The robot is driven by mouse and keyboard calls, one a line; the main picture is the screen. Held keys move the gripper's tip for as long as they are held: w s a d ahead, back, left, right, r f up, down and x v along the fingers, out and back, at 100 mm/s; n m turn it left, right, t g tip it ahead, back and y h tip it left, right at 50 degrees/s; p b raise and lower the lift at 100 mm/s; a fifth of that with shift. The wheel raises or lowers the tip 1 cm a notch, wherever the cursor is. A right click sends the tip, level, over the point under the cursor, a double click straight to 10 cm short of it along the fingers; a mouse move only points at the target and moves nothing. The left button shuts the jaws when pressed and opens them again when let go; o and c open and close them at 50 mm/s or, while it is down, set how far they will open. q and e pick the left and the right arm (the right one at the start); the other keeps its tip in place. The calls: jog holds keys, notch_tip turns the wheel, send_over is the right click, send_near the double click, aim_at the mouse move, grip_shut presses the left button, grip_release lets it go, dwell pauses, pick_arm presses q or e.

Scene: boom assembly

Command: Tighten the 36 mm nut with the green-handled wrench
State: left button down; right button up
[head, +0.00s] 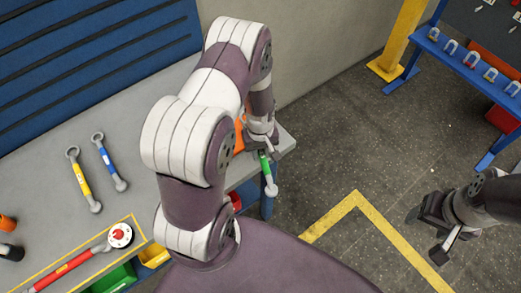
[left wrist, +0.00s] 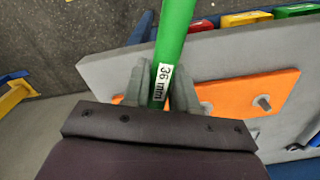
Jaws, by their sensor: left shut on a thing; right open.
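The green-handled wrench (head: 265,166) is in my left gripper (head: 260,148) near the right end of the workbench, its grey end hanging past the bench edge. In the left wrist view, the gripper fingers are shut around its green handle (left wrist: 175,35), which carries a "36 mm" label. An orange plate (left wrist: 228,92) lies on the bench beside the gripper, with a grey nut or bolt (left wrist: 263,103) standing on its right part. The size of that nut cannot be read. My right gripper (head: 428,233) is open and empty above the floor, away from the bench.
A yellow-handled wrench (head: 82,181) and a blue-handled wrench (head: 109,163) lie on the bench. A red-handled tool (head: 70,264) lies at the front left. Coloured bins (head: 154,256) sit below the front edge. A blue rack (head: 470,75) stands far right, with open floor between.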

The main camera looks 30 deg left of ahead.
pick_arm(q)
jog(key=shift+f+b, duration=1.6)
jog(key=shift+f, duration=0.55)
jog(key=shift+s+a+m, duration=0.3)
jog(key=shift+a, duration=0.05)
jog(key=shift+s+a+r+p, duration=0.1)
jog(key=shift+a+p, duration=0.05)
jog(key=shift+p, duration=0.15)
jog(key=shift+s+a+m, duration=0.2)
jog(key=shift+m, duration=0.2)
jog(key=shift+s+a+m, duration=0.25)
jog(key=shift+a+m, duration=0.05)
jog(key=shift+a, duration=0.1)
